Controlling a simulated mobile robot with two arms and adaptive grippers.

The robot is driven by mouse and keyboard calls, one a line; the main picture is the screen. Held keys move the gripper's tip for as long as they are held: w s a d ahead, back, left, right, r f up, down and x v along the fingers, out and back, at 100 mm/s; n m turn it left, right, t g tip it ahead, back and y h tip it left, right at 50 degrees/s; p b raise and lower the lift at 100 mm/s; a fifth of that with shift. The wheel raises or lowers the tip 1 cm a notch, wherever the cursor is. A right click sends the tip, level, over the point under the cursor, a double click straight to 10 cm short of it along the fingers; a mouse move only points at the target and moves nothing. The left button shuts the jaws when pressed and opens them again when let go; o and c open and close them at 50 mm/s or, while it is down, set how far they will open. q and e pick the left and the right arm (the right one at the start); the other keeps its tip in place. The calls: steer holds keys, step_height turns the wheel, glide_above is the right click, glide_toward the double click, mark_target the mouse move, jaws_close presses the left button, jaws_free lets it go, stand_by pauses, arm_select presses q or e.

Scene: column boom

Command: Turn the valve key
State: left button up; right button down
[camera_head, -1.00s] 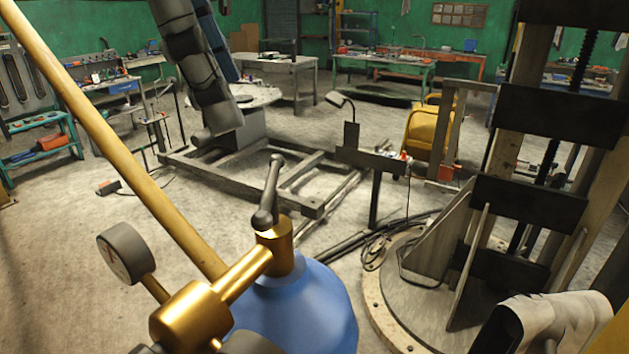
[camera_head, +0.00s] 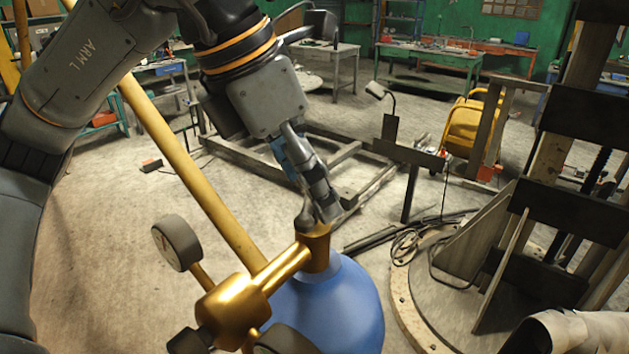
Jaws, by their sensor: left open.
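The valve key (camera_head: 304,216) is a small dark grey lever on top of the brass valve (camera_head: 314,246) of a blue gas cylinder (camera_head: 330,305). Its upper part is mostly hidden by my left gripper (camera_head: 317,204). The gripper points down from above, with its fingers close around or beside the key. It is open. I cannot tell whether a finger touches the key.
A round gauge (camera_head: 177,243) sticks out left of the brass regulator (camera_head: 233,310). A long yellow pole (camera_head: 185,170) slants behind the valve. A metal frame (camera_head: 350,165) lies on the floor behind. A heavy column (camera_head: 550,190) stands at right.

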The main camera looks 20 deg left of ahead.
arm_select(q)
steer(key=shift+p+x, duration=0.3)
steer(key=shift+x, duration=1)
